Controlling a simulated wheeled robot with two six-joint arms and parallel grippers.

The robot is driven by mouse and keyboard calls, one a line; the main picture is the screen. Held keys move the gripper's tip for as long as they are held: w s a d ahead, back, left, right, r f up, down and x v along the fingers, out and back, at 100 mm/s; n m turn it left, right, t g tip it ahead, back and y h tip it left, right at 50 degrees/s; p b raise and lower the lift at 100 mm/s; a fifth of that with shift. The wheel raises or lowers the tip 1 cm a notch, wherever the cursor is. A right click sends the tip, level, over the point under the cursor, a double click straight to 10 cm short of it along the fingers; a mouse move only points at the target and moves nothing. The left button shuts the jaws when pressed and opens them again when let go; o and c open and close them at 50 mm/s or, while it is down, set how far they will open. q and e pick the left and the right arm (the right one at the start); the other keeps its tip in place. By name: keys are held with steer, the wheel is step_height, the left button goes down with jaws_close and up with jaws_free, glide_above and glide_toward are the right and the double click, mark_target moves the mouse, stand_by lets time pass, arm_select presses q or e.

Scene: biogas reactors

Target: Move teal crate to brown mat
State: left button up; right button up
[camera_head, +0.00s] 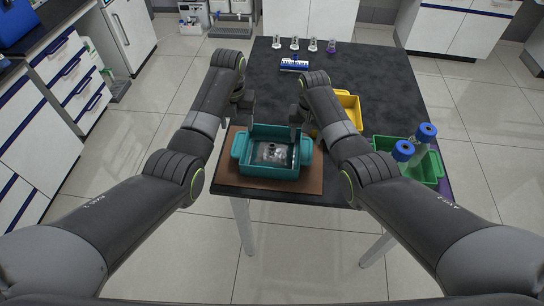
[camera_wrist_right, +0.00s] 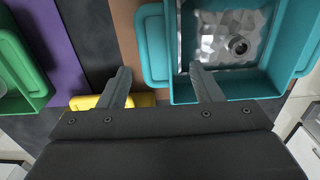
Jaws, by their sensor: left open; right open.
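The teal crate (camera_head: 272,170) sits on the brown mat (camera_head: 309,183) at the front left of the dark table. It holds something clear and shiny with a small dark round part. My left gripper (camera_head: 244,108) is open at the crate's back left, apart from it. My right gripper (camera_head: 297,117) is open near the crate's back right. In the right wrist view the open fingers of my right gripper (camera_wrist_right: 163,87) show over the crate's edge, with the teal crate (camera_wrist_right: 182,92) beyond them. The brown mat (camera_wrist_right: 126,40) shows beside the crate. Neither gripper holds anything.
A yellow crate (camera_head: 347,101) stands behind my right arm. A green crate (camera_head: 432,168) with blue-capped bottles (camera_head: 422,146) stands at the right on a purple mat (camera_head: 444,188). Several small flasks (camera_head: 294,44) and a blue-and-white rack (camera_head: 294,65) stand at the back. The table's middle back is clear.

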step_height(320, 180, up, 6)
steer(key=shift+f, duration=0.1)
stand_by(0.6)
